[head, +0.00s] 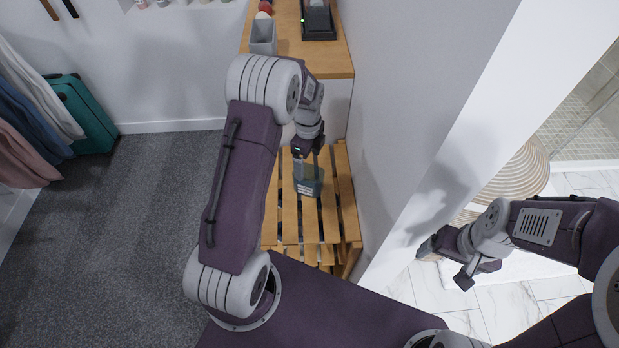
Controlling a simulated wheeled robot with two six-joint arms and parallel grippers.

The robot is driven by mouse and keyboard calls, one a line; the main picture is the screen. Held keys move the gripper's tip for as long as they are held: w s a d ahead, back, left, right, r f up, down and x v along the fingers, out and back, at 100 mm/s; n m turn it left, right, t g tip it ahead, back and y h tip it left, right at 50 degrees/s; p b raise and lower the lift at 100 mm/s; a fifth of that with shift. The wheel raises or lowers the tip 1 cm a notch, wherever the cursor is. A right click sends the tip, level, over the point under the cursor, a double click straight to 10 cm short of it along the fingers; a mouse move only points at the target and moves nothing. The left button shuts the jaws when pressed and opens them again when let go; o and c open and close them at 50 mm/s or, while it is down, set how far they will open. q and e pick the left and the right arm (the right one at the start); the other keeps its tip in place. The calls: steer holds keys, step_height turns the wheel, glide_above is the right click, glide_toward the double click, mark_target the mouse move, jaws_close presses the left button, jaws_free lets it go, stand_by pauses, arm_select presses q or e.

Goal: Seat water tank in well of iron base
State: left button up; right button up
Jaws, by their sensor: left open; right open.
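A translucent grey-green box, which looks like the water tank (310,187), is on the slatted wooden bench (331,218). My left gripper (310,168) is open and directly over the tank, with its fingers at or near the tank's top. Whether they touch it I cannot tell. A dark block-like thing, which looks like the iron base (319,24), stands on the wooden-topped cabinet at the top of the view. Its well cannot be made out. My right gripper (446,262) is open and empty at the right, over the pale marble floor, far from the tank.
A grey open holder (263,38) stands on the cabinet top (298,57), left of the dark block. A wall (405,120) runs close along the bench's right side. Hanging clothes and a teal suitcase (92,118) are at the left. The carpet between is clear.

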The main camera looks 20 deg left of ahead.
mark_target(311, 171)
arm_select(q)
step_height(311, 171, down, 4)
steer(key=shift+r+b, duration=0.1)
steer(key=shift+b, duration=0.45)
step_height(311, 171, down, 5)
steer(key=shift+s+d+r+b, duration=0.1)
steer(key=shift+s+b, duration=0.05)
steer(key=shift+b, duration=0.7)
steer(key=shift+f, duration=0.3)
steer(key=shift+r, duration=0.1)
steer(key=shift+c, duration=0.3)
steer(key=c, duration=1.6)
steer(key=shift+r, duration=0.45)
steer(key=shift+c, duration=0.2)
steer(key=s+d+r+p, duration=0.3)
steer(key=s+d+r, duration=0.1)
steer(key=d+r, duration=0.6)
steer(key=shift+s+d+p, duration=0.25)
steer(key=shift+d+p, duration=0.1)
